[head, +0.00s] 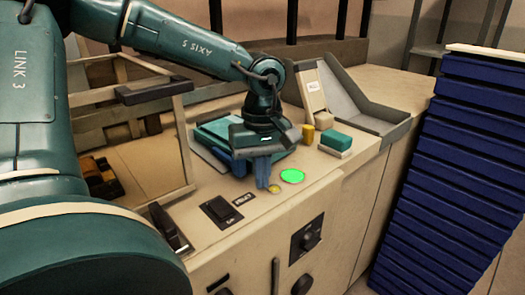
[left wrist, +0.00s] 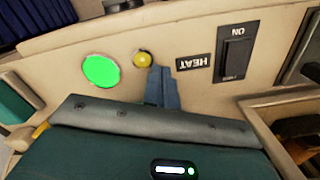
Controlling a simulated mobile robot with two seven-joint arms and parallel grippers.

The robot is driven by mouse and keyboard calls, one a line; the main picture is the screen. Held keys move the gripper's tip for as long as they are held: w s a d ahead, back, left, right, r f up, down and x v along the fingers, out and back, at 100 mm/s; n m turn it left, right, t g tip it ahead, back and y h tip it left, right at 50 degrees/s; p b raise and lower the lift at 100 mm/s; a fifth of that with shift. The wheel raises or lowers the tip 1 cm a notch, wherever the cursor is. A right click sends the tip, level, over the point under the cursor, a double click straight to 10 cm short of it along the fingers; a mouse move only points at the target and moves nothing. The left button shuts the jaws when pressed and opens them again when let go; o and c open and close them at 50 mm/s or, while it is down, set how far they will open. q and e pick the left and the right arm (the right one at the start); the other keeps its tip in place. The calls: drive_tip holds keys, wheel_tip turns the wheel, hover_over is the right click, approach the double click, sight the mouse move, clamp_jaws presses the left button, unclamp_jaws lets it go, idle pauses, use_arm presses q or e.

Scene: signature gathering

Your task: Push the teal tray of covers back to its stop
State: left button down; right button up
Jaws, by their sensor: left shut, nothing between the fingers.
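The teal tray of covers (head: 213,132) sits on the beige worktop, partly hidden behind my left gripper and wrist. I cannot make out its stop or how far the tray is from it. My left gripper (head: 263,186) points down with its blue-grey fingers together and empty, in front of the tray and close to a small yellow button. My right gripper is in neither view.
A glowing green disc (head: 292,176) and a black rocker switch (head: 220,211) flank the fingers. A teal-and-white block (head: 335,142) and a yellow cylinder (head: 308,134) stand to the right, before a grey open tray (head: 368,112). A wooden crate (head: 133,125) is left; blue stacked trays (head: 455,170) are right.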

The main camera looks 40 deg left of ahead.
use_arm(q)
drive_tip(key=shift+w+a+r, duration=0.1)
drive_tip(key=shift+w+a, duration=0.4)
drive_tip(key=shift+a, duration=0.35)
drive_tip(key=shift+w+a+r, duration=0.1)
drive_tip(key=shift+w+a, duration=0.35)
drive_tip(key=shift+a, duration=0.35)
drive_tip(key=w+a, duration=0.2)
drive_tip(key=a, duration=0.1)
drive_tip(key=a+p, duration=0.1)
drive_tip(key=a, duration=0.1)
drive_tip(key=shift+w, duration=0.4)
